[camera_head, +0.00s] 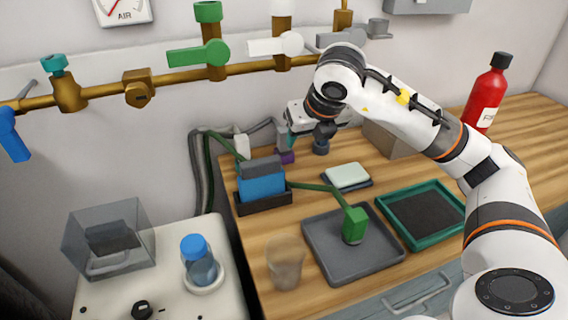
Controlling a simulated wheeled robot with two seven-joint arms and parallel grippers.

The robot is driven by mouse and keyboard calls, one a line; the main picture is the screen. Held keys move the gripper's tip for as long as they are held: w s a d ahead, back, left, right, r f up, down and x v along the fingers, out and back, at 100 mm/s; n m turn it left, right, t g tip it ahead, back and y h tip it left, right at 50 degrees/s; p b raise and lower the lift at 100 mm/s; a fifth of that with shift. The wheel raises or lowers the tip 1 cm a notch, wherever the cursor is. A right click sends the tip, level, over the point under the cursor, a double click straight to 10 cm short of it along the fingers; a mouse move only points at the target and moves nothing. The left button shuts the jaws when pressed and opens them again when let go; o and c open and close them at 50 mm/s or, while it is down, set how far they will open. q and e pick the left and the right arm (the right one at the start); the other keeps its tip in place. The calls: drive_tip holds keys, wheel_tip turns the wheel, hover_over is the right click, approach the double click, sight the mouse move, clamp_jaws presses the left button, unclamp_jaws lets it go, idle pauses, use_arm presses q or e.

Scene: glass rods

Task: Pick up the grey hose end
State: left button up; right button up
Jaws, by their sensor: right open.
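My right gripper (301,133) is open, pointing down right at the hose end. The fingers partly overlap it in the picture, and I cannot tell whether they touch it. A dark grey-blue piece (321,138) shows just right of the fingers. My left gripper is not in view.
A blue block sits in a black holder (264,201). A green hose runs to a green fitting (354,222) on a grey tray (325,252). A clear beaker (286,262), a green-rimmed tray (389,222) and a red bottle (487,95) stand around. Brass pipes with valves (200,55) cross the wall.

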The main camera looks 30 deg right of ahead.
sight(285, 129)
wheel_tip(285, 129, down, 5)
drive_tip(key=b, duration=0.3)
drive_tip(key=w+d, duration=0.1)
drive_tip(key=w, duration=0.3)
drive_tip(key=w+d+f, duration=0.1)
drive_tip(key=w, duration=0.3)
drive_tip(key=w+d+f, duration=0.1)
drive_tip(key=w, duration=0.3)
drive_tip(key=shift+w, duration=0.35)
drive_tip(key=shift+w+d+f, duration=0.15)
drive_tip(key=shift+w+f, duration=0.1)
drive_tip(key=shift+f, duration=0.15)
drive_tip(key=c, duration=1.1)
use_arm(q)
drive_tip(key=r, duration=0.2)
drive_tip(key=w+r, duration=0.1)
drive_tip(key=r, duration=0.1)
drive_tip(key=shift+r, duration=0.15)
use_arm(e)
drive_tip(key=shift+c, duration=0.4)
drive_tip(key=shift+r, duration=0.2)
